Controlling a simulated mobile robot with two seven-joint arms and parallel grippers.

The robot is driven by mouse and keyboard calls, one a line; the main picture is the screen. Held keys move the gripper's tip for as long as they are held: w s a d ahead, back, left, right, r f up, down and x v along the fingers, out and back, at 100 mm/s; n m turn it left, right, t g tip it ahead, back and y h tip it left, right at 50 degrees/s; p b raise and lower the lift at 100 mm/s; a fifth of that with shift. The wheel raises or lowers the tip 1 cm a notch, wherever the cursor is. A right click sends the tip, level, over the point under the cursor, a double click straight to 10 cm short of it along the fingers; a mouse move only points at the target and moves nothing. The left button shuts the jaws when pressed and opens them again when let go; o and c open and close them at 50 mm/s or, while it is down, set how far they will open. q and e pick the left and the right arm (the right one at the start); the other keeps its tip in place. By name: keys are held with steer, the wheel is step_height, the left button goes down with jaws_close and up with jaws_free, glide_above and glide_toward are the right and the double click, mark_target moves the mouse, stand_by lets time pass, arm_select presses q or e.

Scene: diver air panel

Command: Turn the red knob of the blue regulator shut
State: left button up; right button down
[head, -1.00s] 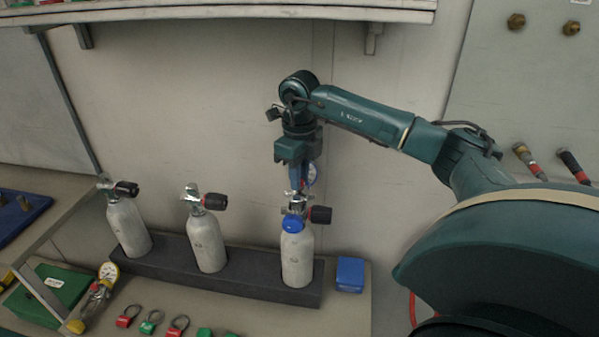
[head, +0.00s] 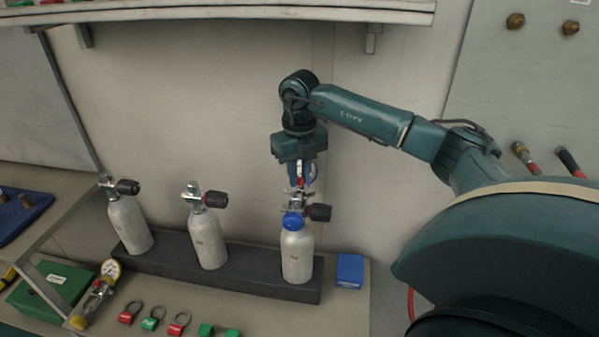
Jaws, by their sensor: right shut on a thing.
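The blue regulator (head: 293,221) sits on the valve of the rightmost grey cylinder (head: 297,256), its round blue face towards me. A black valve handle (head: 320,212) sticks out to its right. My right gripper (head: 300,184) points straight down just above the regulator and is shut on the red knob (head: 300,182), of which only a small red patch shows between the fingers. A small gauge (head: 313,173) shows partly beside the fingers. My left gripper is not in view.
Two more cylinders (head: 208,240) (head: 128,225) stand to the left in the dark rack (head: 175,263). A blue box (head: 350,271) lies right of the rack. A loose gauge assembly (head: 101,290) and several red and green tags (head: 179,324) lie in front. A shelf (head: 230,15) hangs above.

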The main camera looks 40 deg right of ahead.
mark_target(299, 179)
steer(key=c, duration=1.3)
jaws_free()
steer(key=shift+r+b, duration=0.4)
steer(key=shift+r, duration=3.4)
